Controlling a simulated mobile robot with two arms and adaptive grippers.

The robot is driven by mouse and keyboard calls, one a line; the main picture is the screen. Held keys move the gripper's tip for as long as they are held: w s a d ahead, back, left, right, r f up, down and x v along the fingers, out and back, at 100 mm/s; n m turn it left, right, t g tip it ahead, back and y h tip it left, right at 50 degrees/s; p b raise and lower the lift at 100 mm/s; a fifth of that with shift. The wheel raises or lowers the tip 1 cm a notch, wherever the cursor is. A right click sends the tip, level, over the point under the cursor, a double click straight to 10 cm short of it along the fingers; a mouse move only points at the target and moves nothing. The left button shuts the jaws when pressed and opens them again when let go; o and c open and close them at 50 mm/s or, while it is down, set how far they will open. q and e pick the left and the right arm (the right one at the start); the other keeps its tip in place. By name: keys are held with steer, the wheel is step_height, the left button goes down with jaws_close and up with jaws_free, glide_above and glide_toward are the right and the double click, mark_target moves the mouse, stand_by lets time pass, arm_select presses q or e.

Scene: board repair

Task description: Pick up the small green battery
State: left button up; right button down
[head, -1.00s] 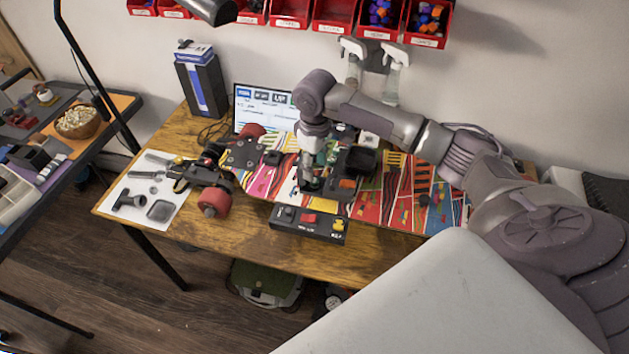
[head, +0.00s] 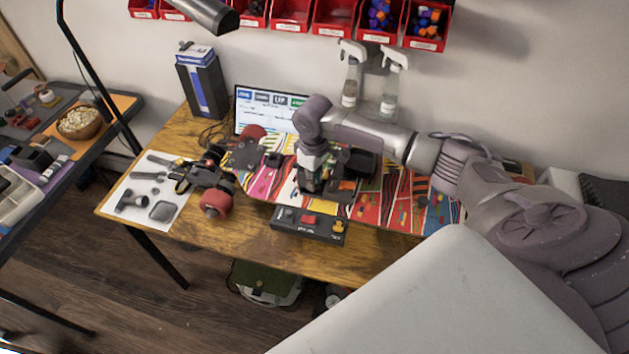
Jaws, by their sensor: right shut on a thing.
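My right gripper (head: 309,187) points straight down over the middle of the patterned skateboard deck (head: 403,197) on the wooden table. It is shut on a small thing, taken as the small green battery. The fingers and the parts around them hide most of it, so its colour and outline are hard to make out. Dark parts with an orange piece (head: 347,185) lie just right of the fingers. My left gripper is not in view.
Red-wheeled trucks (head: 216,204) and a white sheet with tools (head: 130,206) are at the left. A screen (head: 264,108), a black-and-blue box (head: 203,85) and spray bottles (head: 393,82) stand behind. Red bins (head: 334,17) hang above.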

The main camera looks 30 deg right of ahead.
steer(key=shift+r, duration=0.45)
steer(key=r, duration=0.1)
steer(key=s+r+b, duration=0.1)
steer(key=r, duration=0.1)
steer(key=shift+r, duration=0.3)
steer(key=s+a+r+b, duration=0.1)
steer(key=s+r+b, duration=0.1)
steer(key=s+r, duration=0.4)
steer(key=s, duration=0.4)
steer(key=shift+s+a+r, duration=0.3)
